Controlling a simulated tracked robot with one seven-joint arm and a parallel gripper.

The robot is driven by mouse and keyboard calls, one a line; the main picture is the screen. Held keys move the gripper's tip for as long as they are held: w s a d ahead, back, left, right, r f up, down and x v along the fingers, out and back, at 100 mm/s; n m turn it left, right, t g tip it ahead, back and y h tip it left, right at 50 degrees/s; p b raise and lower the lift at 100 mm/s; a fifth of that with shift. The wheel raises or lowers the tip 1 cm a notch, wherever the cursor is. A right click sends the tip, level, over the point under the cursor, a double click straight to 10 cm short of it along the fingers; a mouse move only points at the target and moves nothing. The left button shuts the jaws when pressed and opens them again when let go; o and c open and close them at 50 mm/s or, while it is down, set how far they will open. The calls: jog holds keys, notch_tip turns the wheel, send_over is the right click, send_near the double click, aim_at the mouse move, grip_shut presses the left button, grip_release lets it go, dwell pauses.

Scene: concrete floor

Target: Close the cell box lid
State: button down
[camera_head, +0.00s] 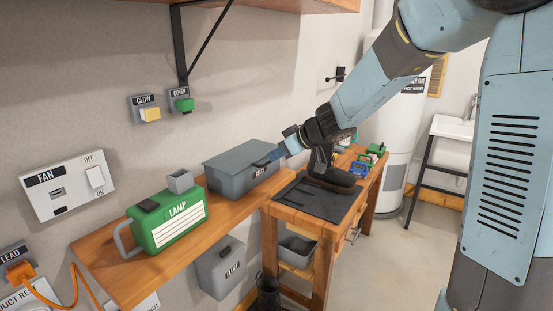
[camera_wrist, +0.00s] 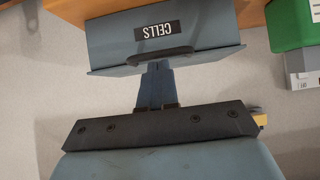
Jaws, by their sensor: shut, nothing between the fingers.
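The cell box (camera_head: 243,181) is a grey box on the wooden shelf against the wall. Its flat lid (camera_head: 232,150) lies over the top and looks down; I cannot tell whether it is fully seated. In the wrist view the box (camera_wrist: 110,40) appears upside down, with its CELLS label and a dark handle (camera_wrist: 160,56) by the lid's edge. My gripper (camera_head: 276,153) is at the right front of the box, near the lid's edge. Its blue fingers are shut and empty, with their tips (camera_wrist: 157,65) close to the handle; contact is unclear.
A green lamp (camera_head: 168,226) stands left of the box on the shelf (camera_head: 110,263). A workbench with a dark mat (camera_head: 312,200) and small coloured items is to the right, below my arm. Wall switches (camera_head: 150,114) are above the shelf. Open floor lies at the right.

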jog(key=r+v, duration=0.1)
jog(key=v, duration=1.1)
jog(key=s+d+m+h, duration=0.3)
jog(key=s+d, duration=0.2)
jog(key=s, duration=0.3)
jog(key=s+d+m+h, duration=0.3)
jog(key=s+d+m, duration=0.1)
jog(key=s, duration=0.5)
jog(key=s+d+f+m+h, duration=0.1)
jog(key=s+d+m+h, duration=0.1)
jog(key=s+d+m, duration=0.2)
jog(key=s+d, duration=0.3)
jog(key=s, duration=0.1)
jog(key=shift+s+h, duration=0.2)
jog(key=shift+h, duration=0.2)
jog(key=shift+d+f, duration=0.1)
jog(key=shift+f, duration=0.05)
